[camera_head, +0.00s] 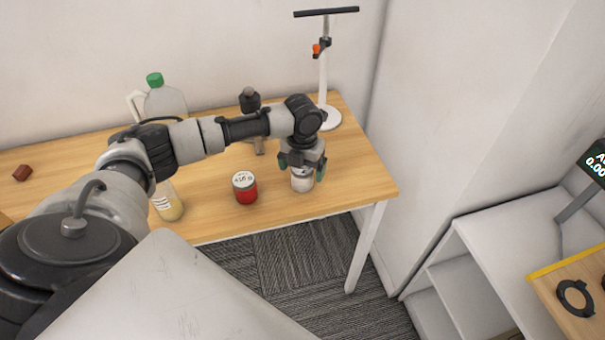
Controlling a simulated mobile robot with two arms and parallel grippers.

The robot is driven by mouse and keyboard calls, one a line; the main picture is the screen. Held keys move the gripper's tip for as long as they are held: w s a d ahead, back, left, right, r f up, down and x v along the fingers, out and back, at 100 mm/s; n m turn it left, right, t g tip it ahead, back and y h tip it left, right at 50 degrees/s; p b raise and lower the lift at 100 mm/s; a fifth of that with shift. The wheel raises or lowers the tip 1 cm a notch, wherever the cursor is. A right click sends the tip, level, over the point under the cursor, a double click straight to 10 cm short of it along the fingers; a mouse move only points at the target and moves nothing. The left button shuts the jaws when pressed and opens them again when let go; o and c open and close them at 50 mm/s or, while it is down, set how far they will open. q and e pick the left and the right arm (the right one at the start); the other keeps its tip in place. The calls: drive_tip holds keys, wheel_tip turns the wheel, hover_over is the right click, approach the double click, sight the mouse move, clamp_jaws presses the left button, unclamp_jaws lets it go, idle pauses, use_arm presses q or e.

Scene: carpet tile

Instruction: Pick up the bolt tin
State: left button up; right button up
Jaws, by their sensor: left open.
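A small pale grey-white tin (301,181) stands upright near the front right of the wooden table (345,165). My left gripper (302,172) points down over it from above, with its green-tipped fingers apart on either side of the tin. The gripper is open; I cannot tell whether the fingers touch the tin. The gripper hides part of the tin's top. A red tin (245,194) with a pale, marked lid stands to the left of it. I cannot read on either tin which one is the bolt tin. My right gripper is out of view.
A jug with a green cap (164,101), a dark-topped object (249,99) and a white stand with a black crossbar (323,82) are at the back. A bottle with yellowish contents (167,203) stands front left. A reddish-brown block (22,173) lies far left. White shelving (500,245) is at right.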

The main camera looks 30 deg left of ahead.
use_arm(q)
drive_tip(key=shift+s+f, duration=0.1)
drive_tip(key=shift+f, duration=1.15)
drive_tip(key=shift+c, duration=1)
drive_tip(key=c, duration=0.9)
drive_tip(key=shift+c, duration=0.2)
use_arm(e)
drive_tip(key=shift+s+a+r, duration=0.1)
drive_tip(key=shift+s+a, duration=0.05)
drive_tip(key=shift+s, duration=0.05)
use_arm(q)
drive_tip(key=shift+r, duration=0.1)
